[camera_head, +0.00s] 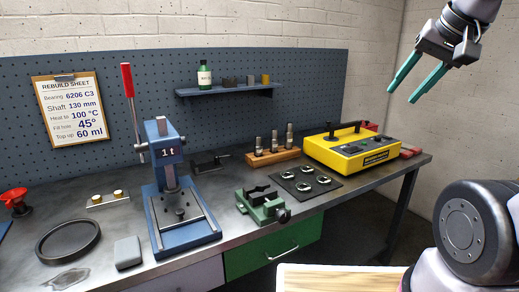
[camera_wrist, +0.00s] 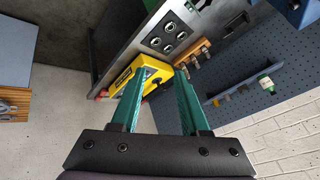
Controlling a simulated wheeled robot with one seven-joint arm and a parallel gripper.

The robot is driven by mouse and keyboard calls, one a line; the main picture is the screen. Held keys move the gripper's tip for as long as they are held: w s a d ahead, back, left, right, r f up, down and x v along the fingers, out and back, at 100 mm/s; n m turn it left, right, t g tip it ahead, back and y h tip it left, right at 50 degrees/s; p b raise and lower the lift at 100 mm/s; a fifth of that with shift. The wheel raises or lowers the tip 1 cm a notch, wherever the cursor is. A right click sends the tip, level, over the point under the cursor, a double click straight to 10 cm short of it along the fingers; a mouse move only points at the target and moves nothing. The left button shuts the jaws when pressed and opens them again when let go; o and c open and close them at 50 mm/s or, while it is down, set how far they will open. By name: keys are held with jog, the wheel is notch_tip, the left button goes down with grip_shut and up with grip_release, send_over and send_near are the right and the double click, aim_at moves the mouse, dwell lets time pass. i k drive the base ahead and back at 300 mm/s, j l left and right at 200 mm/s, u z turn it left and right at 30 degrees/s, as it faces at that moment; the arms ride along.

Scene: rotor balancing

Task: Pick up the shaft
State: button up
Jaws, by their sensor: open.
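Three upright metal shafts of differing heights stand in a wooden rack (camera_head: 272,158) towards the back of the bench. They are the short shaft (camera_head: 258,146), the middle shaft (camera_head: 274,141) and the tall shaft (camera_head: 289,136). I cannot tell which one is the 130 mm shaft named on the rebuild sheet (camera_head: 69,106). The wooden rack also shows in the wrist view (camera_wrist: 190,57), beyond my fingertips. My gripper (camera_head: 401,96) has two green fingers, spread apart and empty. It is high in the air at the right, well away from the rack.
A yellow machine (camera_head: 350,150) stands right of the rack. A dark mat (camera_head: 305,183) with several metal rings and a green vise (camera_head: 262,205) lie in front. A blue press (camera_head: 170,190) stands left. A shelf (camera_head: 228,90) hangs above the rack.

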aim_at(258, 148)
jog(key=i+l+u, duration=0.1)
jog(key=i+u, duration=0.3)
jog(key=i+l+u, duration=0.15)
jog(key=u, duration=0.2)
jog(key=i+l+u, duration=0.2)
jog(key=u, duration=0.2)
